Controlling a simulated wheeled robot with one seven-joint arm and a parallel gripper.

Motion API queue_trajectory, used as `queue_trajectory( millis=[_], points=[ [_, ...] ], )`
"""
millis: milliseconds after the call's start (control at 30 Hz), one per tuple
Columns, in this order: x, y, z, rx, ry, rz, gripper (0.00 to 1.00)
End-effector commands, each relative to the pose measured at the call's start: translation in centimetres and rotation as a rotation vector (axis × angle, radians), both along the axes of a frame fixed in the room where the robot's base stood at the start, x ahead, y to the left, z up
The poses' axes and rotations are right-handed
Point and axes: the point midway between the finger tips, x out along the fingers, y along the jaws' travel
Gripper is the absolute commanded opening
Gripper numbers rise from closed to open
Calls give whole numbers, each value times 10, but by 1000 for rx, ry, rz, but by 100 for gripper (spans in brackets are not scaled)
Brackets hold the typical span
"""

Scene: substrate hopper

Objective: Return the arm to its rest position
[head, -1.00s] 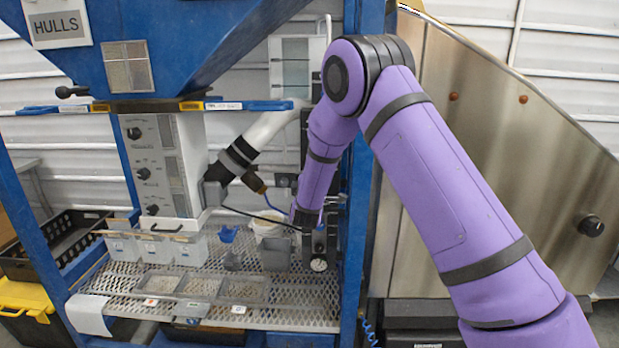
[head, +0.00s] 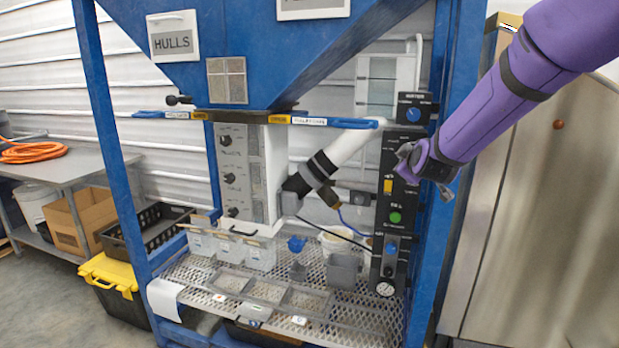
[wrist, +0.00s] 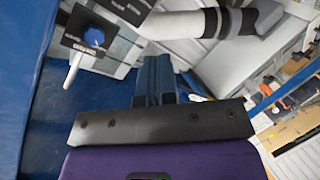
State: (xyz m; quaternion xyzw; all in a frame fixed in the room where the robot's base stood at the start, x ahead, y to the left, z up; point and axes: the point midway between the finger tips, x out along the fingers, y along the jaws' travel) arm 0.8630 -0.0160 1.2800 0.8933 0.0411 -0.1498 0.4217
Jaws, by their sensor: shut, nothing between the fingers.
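My purple arm comes in from the upper right in the head view. My gripper (head: 404,160) is in front of the black control panel (head: 391,222), beside its upper part. I cannot tell whether it touches the panel. In the wrist view my gripper (wrist: 155,72) has its fingers together with nothing held. Part of the panel face is hidden behind the gripper.
A blue hopper frame (head: 448,120) stands close behind my arm, with a steel panel (head: 530,190) to the right. A mesh shelf (head: 345,305) holds bins and a grey cup (head: 343,270). A blue knob (wrist: 94,37) shows in the wrist view.

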Motion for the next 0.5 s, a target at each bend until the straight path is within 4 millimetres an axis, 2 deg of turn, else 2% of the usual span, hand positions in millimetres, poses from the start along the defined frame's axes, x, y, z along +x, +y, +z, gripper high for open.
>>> queue_trajectory(
  millis=[33, 200, 367, 500],
  points=[
    [-15, -2, 12, 45, 21, 4, 0],
    [-66, -6, 36, 197, 129, 6, 0],
    [-121, -11, 52, 323, 237, -16, 0],
    [-173, -16, 60, 419, 335, -57, 0]
  ],
)
